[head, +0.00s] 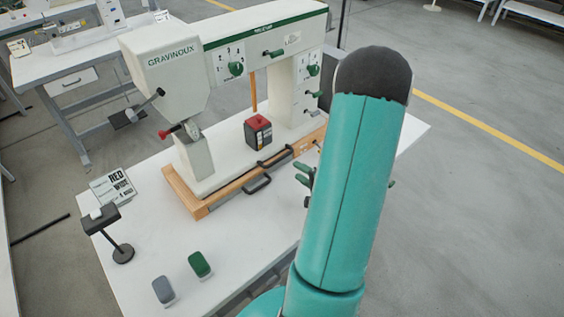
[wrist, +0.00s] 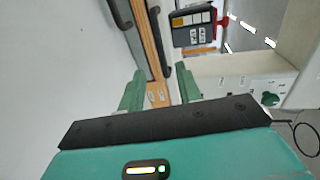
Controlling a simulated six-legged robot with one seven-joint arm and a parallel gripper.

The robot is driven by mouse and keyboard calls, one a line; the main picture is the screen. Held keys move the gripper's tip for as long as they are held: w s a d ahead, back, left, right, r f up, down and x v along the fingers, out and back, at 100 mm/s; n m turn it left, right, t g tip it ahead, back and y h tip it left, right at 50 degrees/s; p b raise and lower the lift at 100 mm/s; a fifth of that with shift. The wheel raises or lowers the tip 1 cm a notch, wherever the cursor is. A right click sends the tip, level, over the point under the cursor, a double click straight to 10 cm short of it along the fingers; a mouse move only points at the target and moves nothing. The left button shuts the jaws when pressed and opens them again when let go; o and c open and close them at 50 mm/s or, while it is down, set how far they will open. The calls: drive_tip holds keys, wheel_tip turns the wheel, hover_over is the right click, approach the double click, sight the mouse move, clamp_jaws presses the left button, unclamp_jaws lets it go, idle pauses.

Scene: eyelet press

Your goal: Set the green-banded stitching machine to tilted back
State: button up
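The stitching machine (head: 165,85) is cream-white with a green band (head: 265,32) along its upper arm. Its wooden base (head: 205,208) lies on the white table and looks level, with the machine upright. A black handle (head: 257,185) is on the base's near side, with a dark bar (head: 275,157) above it. My gripper (wrist: 160,70) shows in the wrist view with two green fingers apart and nothing held between them. The wooden base edge (wrist: 150,45) appears beyond the gap. In the head view my teal arm hides most of the gripper.
A black box with a red top (head: 258,130) stands on the machine bed. A small black stand (head: 122,252), a sign (head: 112,186), a grey block (head: 163,290) and a green block (head: 200,264) are on the white table (head: 150,230). Other workstations stand behind.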

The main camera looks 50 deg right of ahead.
sight(280, 160)
drive_tip(key=x, duration=0.8)
drive_tip(key=shift+w, duration=0.15)
drive_tip(key=shift+c, duration=0.4)
clamp_jaws()
